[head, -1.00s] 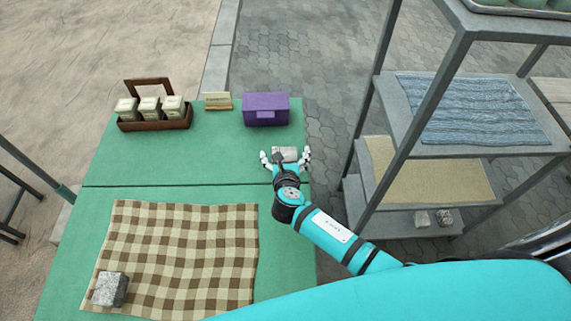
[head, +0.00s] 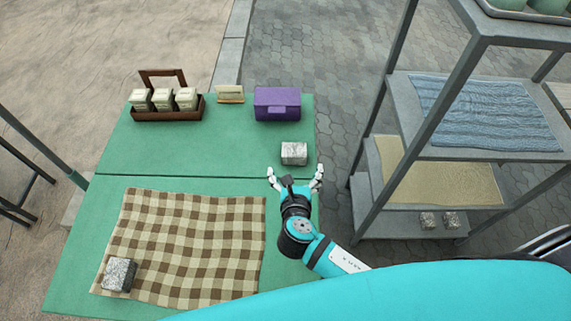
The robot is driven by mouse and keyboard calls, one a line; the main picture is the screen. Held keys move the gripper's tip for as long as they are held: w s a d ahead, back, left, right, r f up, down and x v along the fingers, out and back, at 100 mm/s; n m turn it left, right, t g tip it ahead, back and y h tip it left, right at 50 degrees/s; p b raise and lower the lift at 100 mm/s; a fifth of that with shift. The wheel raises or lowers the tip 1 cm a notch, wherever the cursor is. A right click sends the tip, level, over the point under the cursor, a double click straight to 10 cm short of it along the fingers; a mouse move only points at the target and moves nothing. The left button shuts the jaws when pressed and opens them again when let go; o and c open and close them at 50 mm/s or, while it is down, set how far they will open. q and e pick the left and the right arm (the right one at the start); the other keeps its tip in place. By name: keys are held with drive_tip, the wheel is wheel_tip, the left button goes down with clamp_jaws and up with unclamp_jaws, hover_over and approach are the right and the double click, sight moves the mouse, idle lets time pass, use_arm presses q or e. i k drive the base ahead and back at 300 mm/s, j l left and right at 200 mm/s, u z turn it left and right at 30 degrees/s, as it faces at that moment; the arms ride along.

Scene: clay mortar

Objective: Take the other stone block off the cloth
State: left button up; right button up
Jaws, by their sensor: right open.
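A grey speckled stone block (head: 119,274) sits on the lower left corner of the brown and cream checked cloth (head: 190,240). A second, lighter stone block (head: 294,153) stands on the bare green table (head: 215,150), off the cloth, below the purple box. My right gripper (head: 295,178) is open and empty, just on the near side of this second block and apart from it. My left gripper is not in view.
A purple box (head: 277,104), a small sign (head: 230,94) and a brown caddy (head: 167,115) with white containers line the table's far side. A grey metal shelf (head: 400,110) with folded cloths stands right of the table. The table's middle is clear.

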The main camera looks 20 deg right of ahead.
sight(119, 275)
drive_tip(key=u, duration=1.5)
drive_tip(key=k+j, duration=0.2)
drive_tip(key=k, duration=0.3)
drive_tip(key=k+j, duration=0.2)
drive_tip(key=k, duration=0.25)
drive_tip(key=k+j, duration=0.2)
drive_tip(key=k, duration=0.3)
